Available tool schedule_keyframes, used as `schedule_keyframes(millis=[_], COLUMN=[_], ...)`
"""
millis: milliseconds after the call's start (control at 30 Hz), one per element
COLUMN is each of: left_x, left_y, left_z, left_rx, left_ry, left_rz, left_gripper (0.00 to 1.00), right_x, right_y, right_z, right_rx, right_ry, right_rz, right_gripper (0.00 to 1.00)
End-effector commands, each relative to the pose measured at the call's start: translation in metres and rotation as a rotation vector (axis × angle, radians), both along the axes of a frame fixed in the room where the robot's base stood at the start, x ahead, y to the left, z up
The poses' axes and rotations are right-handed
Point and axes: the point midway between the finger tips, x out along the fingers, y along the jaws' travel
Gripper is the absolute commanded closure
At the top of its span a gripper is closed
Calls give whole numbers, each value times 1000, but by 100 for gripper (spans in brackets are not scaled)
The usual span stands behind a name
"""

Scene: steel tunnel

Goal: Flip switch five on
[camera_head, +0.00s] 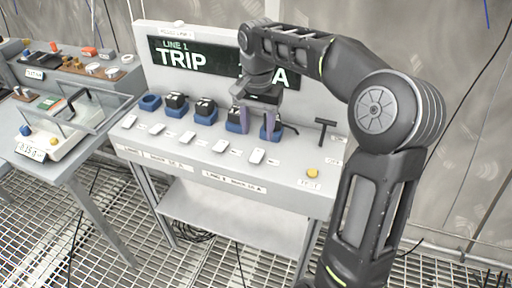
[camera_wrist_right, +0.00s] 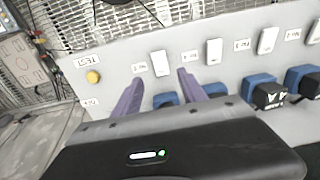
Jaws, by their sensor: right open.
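The grey console (camera_head: 190,166) carries a row of white switches with small labels. Switch five appears to be the rightmost one (camera_head: 256,156); in the right wrist view it is the white switch (camera_wrist_right: 161,63) nearest the yellow button. My right gripper (camera_head: 256,124) is open, its two purple fingers pointing down over the right end of the row of blue blocks, behind the switch. In the right wrist view the fingertips (camera_wrist_right: 160,84) lie either side of switch five's line, with nothing seen between them. Whether the switch is on cannot be told. My left gripper is out of view.
Blue blocks (camera_head: 204,108), several with black tops, stand behind the switches. A black T-shaped handle (camera_head: 323,130) and a yellow button (camera_head: 312,172) are at the right end. A display (camera_head: 181,56) reading TRIP rises behind. Another bench (camera_head: 82,152) stands left.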

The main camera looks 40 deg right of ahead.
Motion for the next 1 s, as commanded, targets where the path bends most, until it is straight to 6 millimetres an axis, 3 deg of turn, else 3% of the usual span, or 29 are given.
schedule_keyframes(millis=[167, 600, 1000], left_x=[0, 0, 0], left_y=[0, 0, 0], left_z=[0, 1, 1], left_rx=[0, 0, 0], left_ry=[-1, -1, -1], left_rz=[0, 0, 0], left_gripper=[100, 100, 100], right_x=[0, 0, 0], right_y=[0, 0, 0], right_z=[-11, -72, -79], right_rx=[1, 1, 1], right_ry=[3, 2, 1], right_rz=[0, 0, 1], right_gripper=[51, 51, 53])
